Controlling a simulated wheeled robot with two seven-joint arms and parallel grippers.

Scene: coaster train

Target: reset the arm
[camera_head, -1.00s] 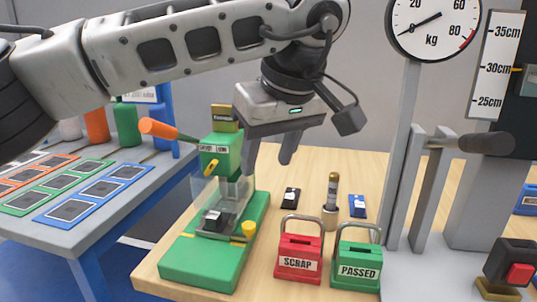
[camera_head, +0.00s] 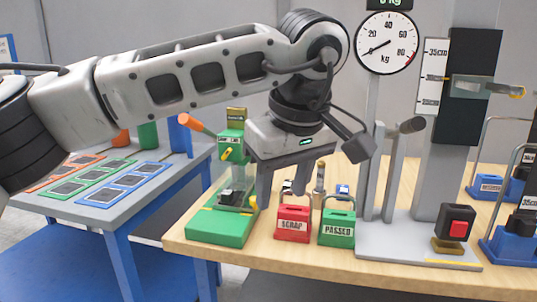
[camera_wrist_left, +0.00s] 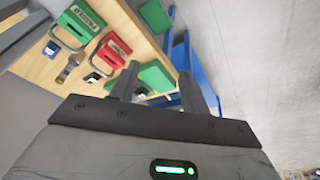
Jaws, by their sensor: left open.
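My left gripper (camera_head: 283,184) hangs fingers-down from the arm that comes in from the left, above the wooden table (camera_head: 208,226). It is open, and nothing shows between its fingers. In the head view its fingers are in front of the area between the green press machine (camera_head: 218,226) and the red SCRAP box (camera_head: 293,223). The left wrist view shows the two dark fingers (camera_wrist_left: 166,82) apart, with the red SCRAP box (camera_wrist_left: 111,52) and the green PASSED box (camera_wrist_left: 80,22) to their left. My right gripper is in neither view.
A grey table (camera_head: 60,207) with coloured cards stands at left. The green PASSED box (camera_head: 337,228) stands beside the red one. A scale dial (camera_head: 387,42), grey uprights, a red button (camera_head: 457,228) and blue weights (camera_head: 513,245) occupy the right side.

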